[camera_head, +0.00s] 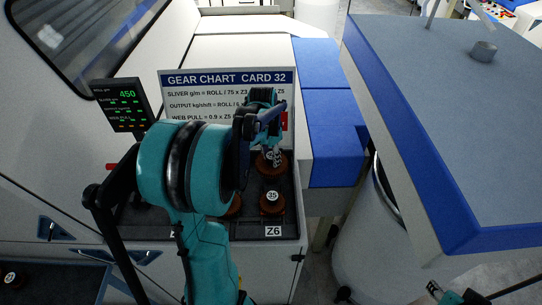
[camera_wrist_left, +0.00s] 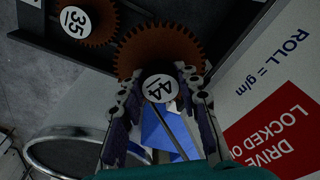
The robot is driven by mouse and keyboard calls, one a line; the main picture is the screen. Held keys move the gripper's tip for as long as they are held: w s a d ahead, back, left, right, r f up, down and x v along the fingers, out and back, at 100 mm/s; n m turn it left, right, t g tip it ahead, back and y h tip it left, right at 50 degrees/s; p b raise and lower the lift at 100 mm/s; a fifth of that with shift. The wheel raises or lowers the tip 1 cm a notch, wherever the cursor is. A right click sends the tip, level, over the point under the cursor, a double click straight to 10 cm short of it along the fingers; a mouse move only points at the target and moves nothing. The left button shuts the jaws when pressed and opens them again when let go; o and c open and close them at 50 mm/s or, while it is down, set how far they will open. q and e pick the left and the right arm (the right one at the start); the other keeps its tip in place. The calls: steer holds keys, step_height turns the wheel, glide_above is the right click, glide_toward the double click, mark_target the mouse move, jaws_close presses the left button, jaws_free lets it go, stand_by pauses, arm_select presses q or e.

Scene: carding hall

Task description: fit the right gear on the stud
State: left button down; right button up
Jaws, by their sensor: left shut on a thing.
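My left gripper (camera_head: 274,150) is shut on a brown toothed gear (camera_head: 266,165), numbered 44. In the left wrist view its two fingers (camera_wrist_left: 162,80) sit on either side of the white 44 label of this gear (camera_wrist_left: 160,45). I cannot tell whether the gear rests on the tray or is raised. A smaller gear marked 35 (camera_head: 272,203) lies nearer, above the Z6 label; it also shows in the left wrist view (camera_wrist_left: 88,22). Another brown gear (camera_head: 234,208) is mostly hidden by my left arm. No bare stud shows clearly. Part of my right arm is at the lower right.
A gear chart board (camera_head: 225,79) stands behind the dark tray (camera_head: 290,222). A display (camera_head: 123,104) reading 450 is to its left. A red drive-locked sign (camera_wrist_left: 280,140) is partly readable. A grey, blue-edged top (camera_head: 460,110) and a can (camera_head: 375,250) stand right.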

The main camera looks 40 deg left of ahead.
mark_target(271, 168)
arm_select(q)
steer(key=shift+a+f+b, duration=0.1)
steer(key=shift+f+b, duration=2.15)
steer(key=shift+f, duration=0.8)
steer(key=c, duration=1)
jaws_free()
steer(key=r, duration=0.4)
steer(key=s+r, duration=0.1)
steer(key=r, duration=0.7)
steer(key=shift+s+a, duration=0.15)
steer(key=shift+s, duration=0.05)
